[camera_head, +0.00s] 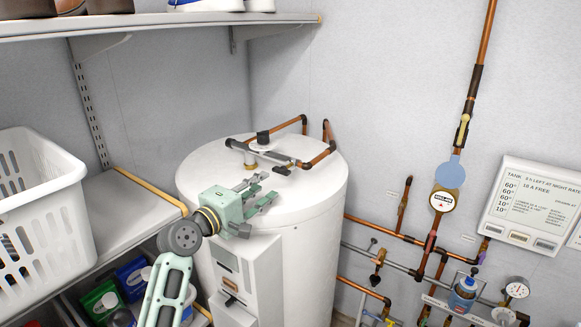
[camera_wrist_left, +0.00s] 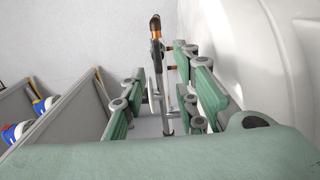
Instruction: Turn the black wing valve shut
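My left gripper (camera_head: 261,191) is open and empty above the front of the white tank's top, its fingers pointing toward the pipework. A small dark fitting (camera_head: 283,169) sits on the pipe just beyond the fingertips, and a black knob (camera_head: 263,137) stands farther back. I cannot tell for sure which is the black wing valve. In the left wrist view the two green fingers (camera_wrist_left: 160,100) stand apart, with a grey and copper pipe (camera_wrist_left: 156,48) showing beyond and between them. No contact with it is visible. My right gripper is not in view.
The white tank (camera_head: 310,215) stands under the pipes. A shelf (camera_head: 170,22) with shoes hangs above at the left. A white basket (camera_head: 40,200) is on a lower shelf at the left. Copper pipes, gauges and a panel (camera_head: 535,207) cover the right wall.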

